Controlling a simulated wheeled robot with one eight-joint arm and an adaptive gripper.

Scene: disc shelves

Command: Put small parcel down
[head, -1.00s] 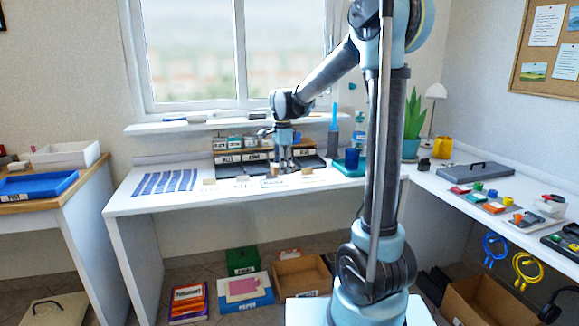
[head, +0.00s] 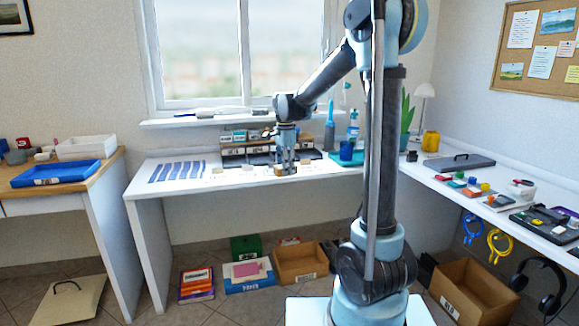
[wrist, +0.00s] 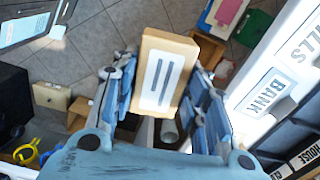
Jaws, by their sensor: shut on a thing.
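The small parcel is a tan box with a white label carrying dark bars, and it fills the upper middle of the wrist view (wrist: 163,62). My gripper (wrist: 163,80) is shut on it, with a blue finger on each side. In the head view my gripper (head: 284,166) points down over the front part of the white desk (head: 165,200), and the parcel (head: 281,171) shows small between its tips. The wrist view shows floor beyond the parcel. I cannot tell the gap between parcel and desk top.
A blue cup (head: 346,150) stands to the right. Blue strips (head: 177,171) lie on the left of the desk. Boxes, including an open carton (head: 300,264), stand on the floor below. A blue tray (head: 55,173) is on the left table.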

